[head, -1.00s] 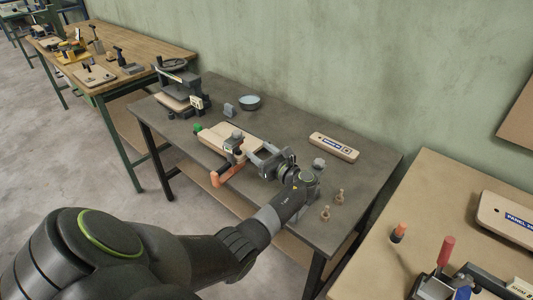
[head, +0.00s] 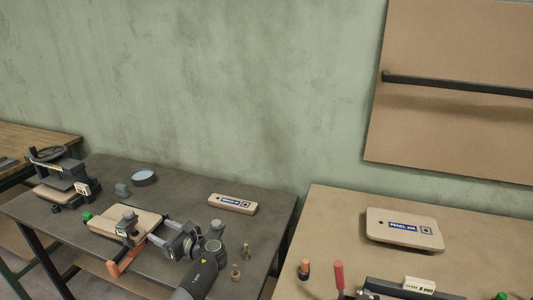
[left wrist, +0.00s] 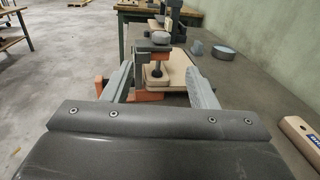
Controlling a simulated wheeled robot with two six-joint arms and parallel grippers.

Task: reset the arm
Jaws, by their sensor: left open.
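My left gripper (head: 155,234) is over the dark table (head: 245,225), reaching in from the lower edge. Its two fingers are apart in the left wrist view (left wrist: 160,88). An orange-and-grey clamp (head: 126,234) stands between or just beyond the fingertips; I cannot tell whether they touch it. It also shows in the left wrist view (left wrist: 156,50). The clamp sits on the edge of a stack of light wooden boards (head: 107,222), which lies flat on the table. A green-topped piece (head: 87,216) is at the boards' left corner. My right gripper is not seen.
A labelled panel (head: 232,204) lies right of the boards. Small brass-coloured pegs (head: 235,271) stand near my wrist. A dark press (head: 65,178) and a round dish (head: 144,177) are at the back left. A tan table (head: 335,225) with another labelled panel (head: 404,229) stands at right.

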